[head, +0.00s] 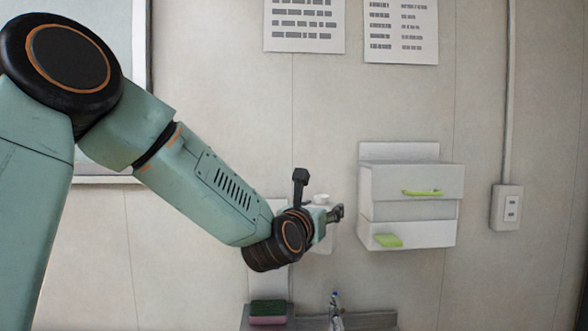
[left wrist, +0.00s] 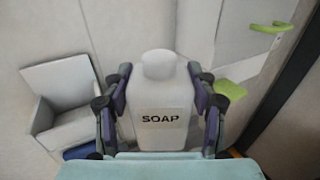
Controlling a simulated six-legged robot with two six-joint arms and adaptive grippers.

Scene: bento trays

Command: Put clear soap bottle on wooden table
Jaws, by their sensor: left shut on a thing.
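The soap bottle (left wrist: 160,100) is pale, whitish and marked SOAP, with a rounded cap. It stands upright between the fingers of my left gripper (left wrist: 160,112) in the left wrist view, and the gripper is shut on it. In the head view my left gripper (head: 337,212) is close to the wall, left of the white wall unit. A small white top, likely the bottle's (head: 321,199), shows just behind the wrist there; the rest is hidden. The wooden table is not in view. My right gripper is not in view.
A white wall unit (head: 410,212) with a green handle (head: 422,193) and green item (head: 388,240) is right of the gripper. A white holder (left wrist: 65,110) shows at left in the wrist view. A socket (head: 506,207) is farther right.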

